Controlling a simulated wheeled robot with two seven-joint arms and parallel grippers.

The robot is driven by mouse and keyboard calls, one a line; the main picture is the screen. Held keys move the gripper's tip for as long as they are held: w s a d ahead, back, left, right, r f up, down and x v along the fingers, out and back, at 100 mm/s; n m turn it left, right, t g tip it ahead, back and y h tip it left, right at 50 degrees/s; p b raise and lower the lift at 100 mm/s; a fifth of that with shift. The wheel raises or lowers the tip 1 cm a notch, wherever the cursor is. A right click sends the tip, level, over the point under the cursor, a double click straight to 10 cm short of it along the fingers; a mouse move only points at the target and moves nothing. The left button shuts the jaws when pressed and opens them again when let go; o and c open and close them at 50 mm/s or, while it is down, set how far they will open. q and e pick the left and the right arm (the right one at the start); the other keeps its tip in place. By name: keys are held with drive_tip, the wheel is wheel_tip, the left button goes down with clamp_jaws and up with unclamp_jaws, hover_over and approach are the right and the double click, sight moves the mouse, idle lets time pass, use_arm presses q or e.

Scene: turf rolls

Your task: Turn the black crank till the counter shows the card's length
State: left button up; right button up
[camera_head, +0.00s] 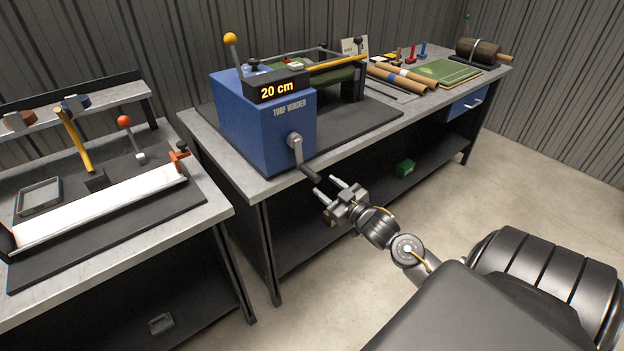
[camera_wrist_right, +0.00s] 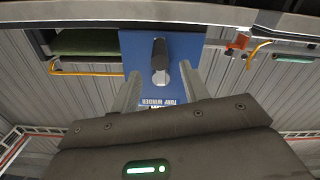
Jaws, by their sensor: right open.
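The blue turf winder (camera_head: 262,125) stands on the workbench, and its counter (camera_head: 278,90) reads 20 cm. On its front is a grey crank arm (camera_head: 296,149) hanging down, with a black crank grip (camera_head: 310,173) sticking out. My right gripper (camera_head: 326,187) is open and empty, just in front of and slightly below the grip. In the right wrist view, which is upside down, the black grip (camera_wrist_right: 160,54) lies between the lines of the two fingers, apparently not held. A pale card (camera_head: 354,46) stands behind the winder; its writing is too small to read. My left gripper is out of view.
A second bench with a long white strip (camera_head: 100,208) stands at the left. A green box (camera_head: 405,168) sits on the lower shelf. The floor in front is clear.

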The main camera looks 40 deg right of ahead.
sight(312, 175)
drive_tip(key=w+b, duration=0.1)
drive_tip(key=w, duration=0.1)
drive_tip(key=w+b, duration=0.1)
drive_tip(key=w, duration=0.2)
drive_tip(key=shift+d+f, duration=0.1)
drive_tip(key=shift+f, duration=0.1)
drive_tip(key=shift+w+b, duration=0.5)
drive_tip(key=shift+w, duration=0.45)
drive_tip(key=shift+w+r, duration=0.1)
drive_tip(key=shift+w, duration=0.25)
drive_tip(key=shift+c, duration=1.4)
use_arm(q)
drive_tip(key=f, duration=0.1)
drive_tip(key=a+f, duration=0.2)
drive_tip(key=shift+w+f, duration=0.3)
use_arm(e)
clamp_jaws()
